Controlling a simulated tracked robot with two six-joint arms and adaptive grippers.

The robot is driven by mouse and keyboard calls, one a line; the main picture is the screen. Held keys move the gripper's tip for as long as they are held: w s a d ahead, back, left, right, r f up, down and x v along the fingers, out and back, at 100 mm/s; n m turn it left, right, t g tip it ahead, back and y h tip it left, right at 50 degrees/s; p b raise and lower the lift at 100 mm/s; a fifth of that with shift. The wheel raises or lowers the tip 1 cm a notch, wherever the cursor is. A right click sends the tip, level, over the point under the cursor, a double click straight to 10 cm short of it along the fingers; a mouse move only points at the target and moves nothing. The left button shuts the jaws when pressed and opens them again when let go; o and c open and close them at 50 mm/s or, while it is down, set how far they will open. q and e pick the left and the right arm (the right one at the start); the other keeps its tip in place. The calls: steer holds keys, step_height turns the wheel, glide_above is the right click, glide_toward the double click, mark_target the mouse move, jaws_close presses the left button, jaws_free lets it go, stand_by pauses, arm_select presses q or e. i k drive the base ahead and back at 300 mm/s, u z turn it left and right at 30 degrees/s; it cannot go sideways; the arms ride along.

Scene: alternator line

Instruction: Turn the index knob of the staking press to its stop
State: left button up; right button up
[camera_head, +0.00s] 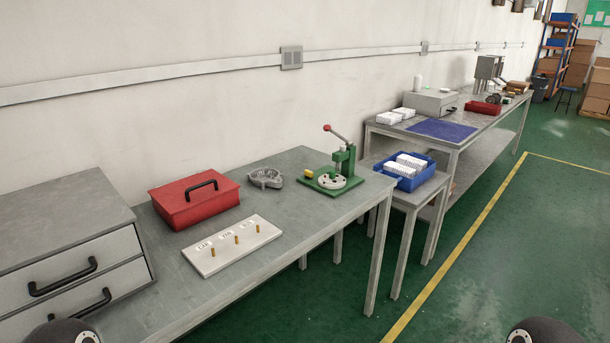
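The green staking press (345,160) stands on the near grey bench, close to its right end. It has a red-tipped lever (335,133) rising up to the left and a pale round plate (332,181) with dark holes on its green base. A small yellow knob-like part (308,174) sits at the left of the press base. I cannot tell at this size whether it is the index knob, or how it is turned. Neither of my grippers shows. Only dark rounded parts of my arms show at the bottom left and bottom right edges, well away from the press.
A grey housing part (266,178), a red box (195,199) with a black handle and a white board (232,246) with brass pins lie left of the press. A grey drawer unit (62,240) stands far left. A blue crate (404,182) sits on a lower stand to the right.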

mark_target(309, 174)
steer(key=u, duration=0.15)
steer(key=k, duration=0.75)
steer(key=i, duration=0.85)
steer(key=z, duration=1.9)
steer(key=i, duration=1.8)
